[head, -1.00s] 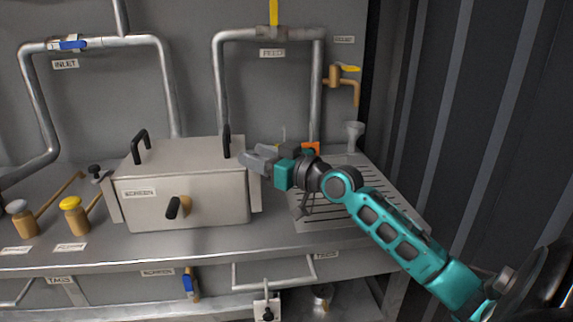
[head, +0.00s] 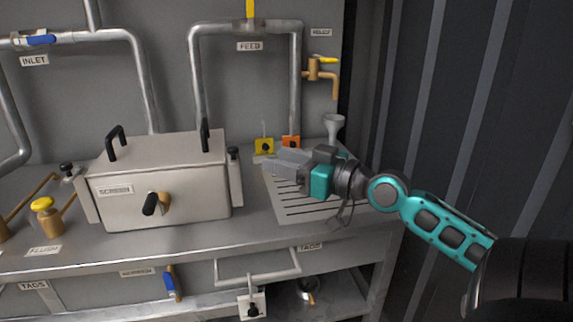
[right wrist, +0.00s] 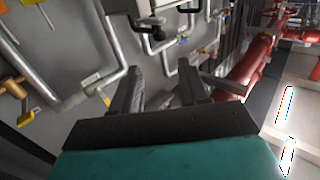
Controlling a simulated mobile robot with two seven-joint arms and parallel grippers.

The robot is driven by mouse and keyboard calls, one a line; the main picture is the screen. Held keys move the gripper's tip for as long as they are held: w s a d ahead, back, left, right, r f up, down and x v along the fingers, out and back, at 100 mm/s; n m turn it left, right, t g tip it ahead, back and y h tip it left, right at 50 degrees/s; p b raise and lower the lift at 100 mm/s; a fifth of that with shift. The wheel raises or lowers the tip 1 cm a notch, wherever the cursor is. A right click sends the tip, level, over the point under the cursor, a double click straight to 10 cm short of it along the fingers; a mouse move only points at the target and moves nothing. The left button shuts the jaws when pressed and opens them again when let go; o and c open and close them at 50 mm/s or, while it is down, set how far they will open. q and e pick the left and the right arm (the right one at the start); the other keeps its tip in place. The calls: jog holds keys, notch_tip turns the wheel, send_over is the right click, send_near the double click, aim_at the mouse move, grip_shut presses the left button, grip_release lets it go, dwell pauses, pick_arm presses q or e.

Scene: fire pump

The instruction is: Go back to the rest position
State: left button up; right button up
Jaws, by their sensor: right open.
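My right gripper (head: 280,165) is in the middle of the head view, above the slatted drain area at the right of the bench, right of the screen box. In the right wrist view its two dark fingers (right wrist: 157,90) stand apart with nothing between them. It is open and empty. My left gripper is not in view.
The metal screen box (head: 165,190) with black handles stands on the bench (head: 260,237). Yellow (head: 264,146) and orange (head: 291,142) tags and a grey funnel (head: 334,125) are behind my right gripper. A ribbed dark wall (head: 450,110) bounds the right side.

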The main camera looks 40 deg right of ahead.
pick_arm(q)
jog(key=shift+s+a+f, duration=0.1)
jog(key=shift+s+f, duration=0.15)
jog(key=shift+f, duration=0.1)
pick_arm(e)
jog(key=shift+s, duration=0.15)
